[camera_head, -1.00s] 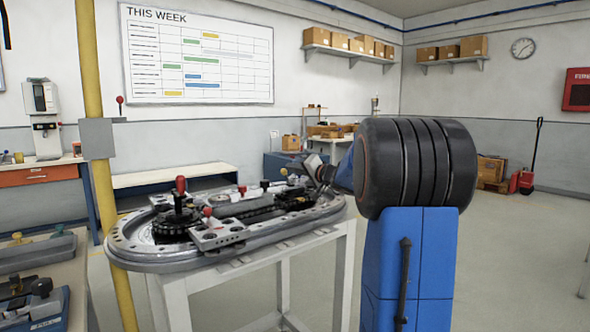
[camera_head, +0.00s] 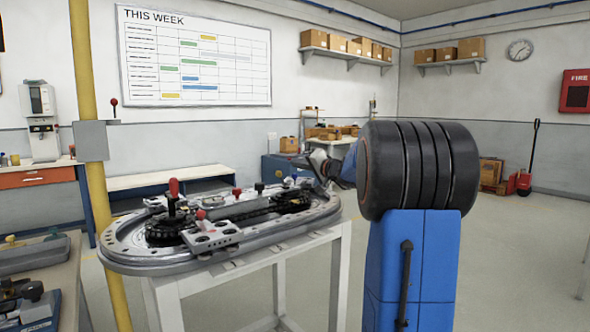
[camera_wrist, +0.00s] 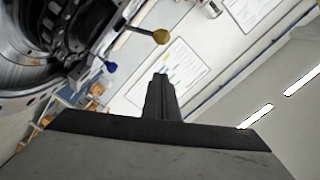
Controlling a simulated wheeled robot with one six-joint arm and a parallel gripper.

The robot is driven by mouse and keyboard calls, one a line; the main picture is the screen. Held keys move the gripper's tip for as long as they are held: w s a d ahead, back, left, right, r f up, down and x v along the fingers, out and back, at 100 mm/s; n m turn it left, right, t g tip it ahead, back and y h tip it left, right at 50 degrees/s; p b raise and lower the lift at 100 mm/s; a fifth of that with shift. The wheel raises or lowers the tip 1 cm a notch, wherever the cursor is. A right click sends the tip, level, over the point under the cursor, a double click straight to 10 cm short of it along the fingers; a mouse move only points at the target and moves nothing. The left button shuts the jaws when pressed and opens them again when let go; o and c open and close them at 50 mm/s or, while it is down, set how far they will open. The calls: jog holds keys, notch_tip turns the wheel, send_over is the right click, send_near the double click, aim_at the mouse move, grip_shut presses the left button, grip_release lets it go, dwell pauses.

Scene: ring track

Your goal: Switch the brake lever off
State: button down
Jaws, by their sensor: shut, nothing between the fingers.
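No lever is labelled as the brake, so I cannot tell which it is. One lever with a red knob (camera_head: 113,102) stands upright on a grey box (camera_head: 91,140) on the yellow post. Another upright lever with a larger red knob (camera_head: 174,187) rises from the ring track (camera_head: 125,258). My gripper (camera_head: 318,158) is at the track's far right end, partly hidden by my arm. In the wrist view my gripper (camera_wrist: 159,80) is shut and empty. A lever with a yellow knob (camera_wrist: 161,37) is just above its tips, apart from them. A blue knob (camera_wrist: 110,66) is to the left.
The track lies on a white-legged stand (camera_head: 335,270). A smaller red knob (camera_head: 201,214) and several dark parts are on it. A workbench (camera_head: 50,290) with tools fills the lower left. The floor on the right is mostly clear.

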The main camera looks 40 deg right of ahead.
jog(key=s, duration=0.9)
jog(key=shift+d+r, duration=0.2)
jog(key=shift+d, duration=0.15)
jog(key=shift+s, duration=0.1)
